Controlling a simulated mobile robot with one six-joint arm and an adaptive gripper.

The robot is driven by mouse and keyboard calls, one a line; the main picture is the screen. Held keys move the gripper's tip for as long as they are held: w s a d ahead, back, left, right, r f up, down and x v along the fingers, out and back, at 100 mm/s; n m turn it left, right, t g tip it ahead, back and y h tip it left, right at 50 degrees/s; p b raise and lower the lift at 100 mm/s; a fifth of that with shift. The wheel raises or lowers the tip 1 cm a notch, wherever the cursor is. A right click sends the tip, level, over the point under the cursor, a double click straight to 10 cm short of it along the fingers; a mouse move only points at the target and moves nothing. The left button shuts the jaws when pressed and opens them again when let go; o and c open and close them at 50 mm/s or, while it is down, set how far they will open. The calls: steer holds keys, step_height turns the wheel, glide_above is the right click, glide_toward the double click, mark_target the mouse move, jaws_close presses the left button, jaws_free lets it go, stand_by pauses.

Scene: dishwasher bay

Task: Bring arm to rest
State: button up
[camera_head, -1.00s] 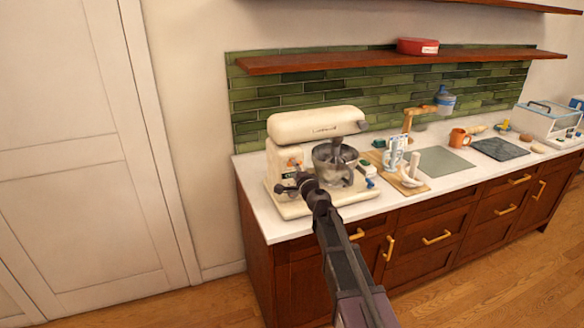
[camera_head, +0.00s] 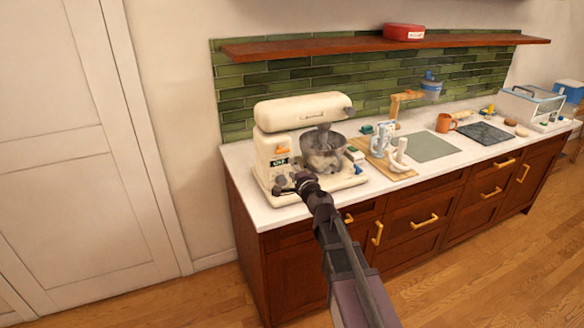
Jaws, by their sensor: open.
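My gripper (camera_head: 292,183) is at the end of my arm, which reaches up from the bottom of the view. It is small and dark here, and it looks empty. It shows in front of the lower front of a cream stand mixer (camera_head: 262,150); I cannot tell whether it touches the mixer. The mixer stands at the left end of the white counter (camera_head: 440,184). Its head is down over a metal bowl (camera_head: 322,152). An orange lever (camera_head: 282,149) shows on its side.
Right of the mixer are a wooden board (camera_head: 380,166) with white pieces, a grey-green mat (camera_head: 424,146), an orange mug (camera_head: 445,123) and a dark slab (camera_head: 484,133). A wooden shelf (camera_head: 300,46) with a red box (camera_head: 404,32) hangs above. Open floor (camera_head: 470,260) lies in front.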

steer(key=s+d+f+n+g, duration=0.1)
steer(key=s+f+n+g, duration=0.8)
steer(key=s+f+n, duration=0.25)
steer(key=s+d+f+n+g+h, duration=0.1)
steer(key=s+d+f+g+h, duration=0.2)
steer(key=s+d, duration=0.4)
steer(key=s+d+f+g+h, duration=0.4)
steer(key=s+d, duration=0.4)
steer(key=shift+s+n+g, duration=0.3)
steer(key=shift+s+n, duration=0.05)
steer(key=shift+s, duration=0.05)
stand_by(0.5)
